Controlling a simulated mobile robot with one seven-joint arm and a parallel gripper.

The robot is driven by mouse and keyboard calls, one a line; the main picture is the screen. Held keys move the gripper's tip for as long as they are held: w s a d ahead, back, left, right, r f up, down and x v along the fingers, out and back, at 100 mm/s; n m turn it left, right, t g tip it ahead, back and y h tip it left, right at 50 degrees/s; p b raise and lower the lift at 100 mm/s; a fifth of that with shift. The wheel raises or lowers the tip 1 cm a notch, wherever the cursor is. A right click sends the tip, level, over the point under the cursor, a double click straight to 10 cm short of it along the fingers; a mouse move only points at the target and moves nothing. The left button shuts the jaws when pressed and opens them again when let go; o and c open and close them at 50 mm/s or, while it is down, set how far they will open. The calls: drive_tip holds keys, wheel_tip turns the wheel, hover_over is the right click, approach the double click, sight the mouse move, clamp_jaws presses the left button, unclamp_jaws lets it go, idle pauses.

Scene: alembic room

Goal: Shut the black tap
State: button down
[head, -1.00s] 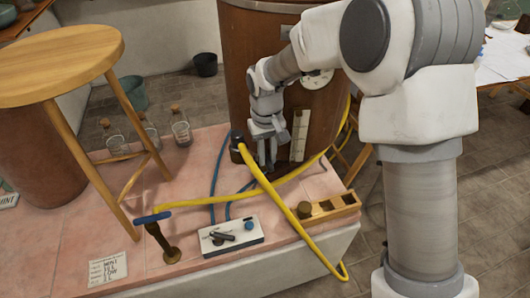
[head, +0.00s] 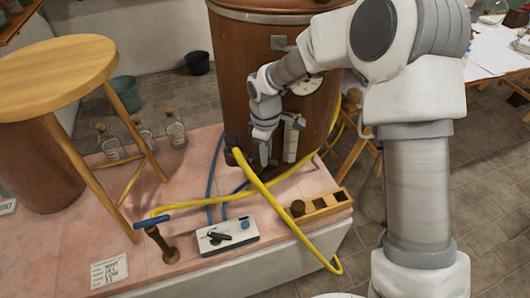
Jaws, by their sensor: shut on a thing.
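The black tap (head: 232,141) is a dark fitting low on the front of the brown copper vessel (head: 236,75), with the yellow hose (head: 262,184) running from it. My gripper (head: 265,152) is just right of the fitting, close to the vessel wall, pointing down. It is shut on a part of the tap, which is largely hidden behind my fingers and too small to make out. The angle of the tap's handle cannot be told.
A blue-handled brass valve (head: 153,230), a white control box (head: 227,236) and a wooden block rack (head: 325,204) stand on the pink tiled bench (head: 95,228). A wooden stool (head: 55,68) and several bottles are at left. A blue hose (head: 213,180) runs nearby.

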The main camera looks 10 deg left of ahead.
drive_tip(key=shift+w+n, duration=0.2)
drive_tip(key=shift+n, duration=0.4)
drive_tip(key=c, duration=0.8)
unclamp_jaws()
drive_tip(key=shift+o, duration=0.2)
drive_tip(key=shift+s, duration=0.1)
